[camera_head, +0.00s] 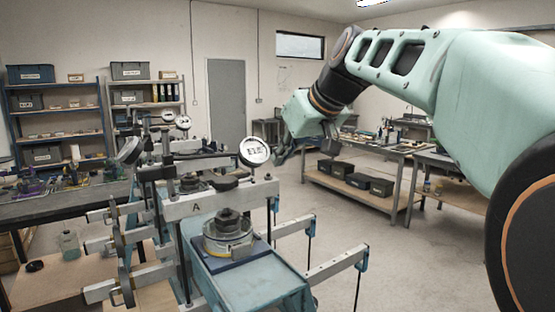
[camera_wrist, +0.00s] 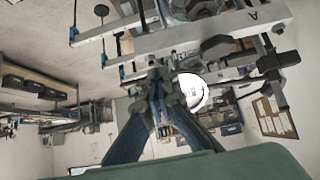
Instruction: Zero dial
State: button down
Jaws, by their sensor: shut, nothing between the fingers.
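A round white dial (camera_head: 255,151) with a dark rim stands above the beam of the near lever frame (camera_head: 190,208), which is marked "A". The dial also shows in the wrist view (camera_wrist: 191,92), washed out; its needle cannot be read. My gripper (camera_head: 281,158) is just right of the dial in the head view, pointing down. In the wrist view my gripper (camera_wrist: 160,76) has its fingers together and empty, partly in front of the frame and next to the dial's edge. I cannot tell whether it touches the dial.
More dials (camera_head: 130,150) stand on lever frames behind. A stack of dark weights (camera_head: 228,222) sits in a round cell on the blue stand (camera_head: 250,280). Lever arms (camera_head: 335,264) jut out at the right. A workbench (camera_head: 365,188) stands beyond; the floor between is clear.

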aim_at(255, 151)
jog(key=v, duration=0.3)
jog(key=shift+s, duration=0.1)
jog(key=shift+r+p, duration=0.1)
jog(key=shift+p, duration=0.25)
jog(key=w+a+f+n+p, duration=0.2)
jog(key=w+f+n, duration=0.1)
jog(key=n, duration=0.9)
jog(key=shift+w+f+p, duration=0.3)
jog(key=shift+w+p, duration=0.1)
jog(key=shift+w, duration=0.25)
jog(key=shift+a, duration=0.15)
jog(key=shift+a+r, duration=0.25)
dwell(0.4)
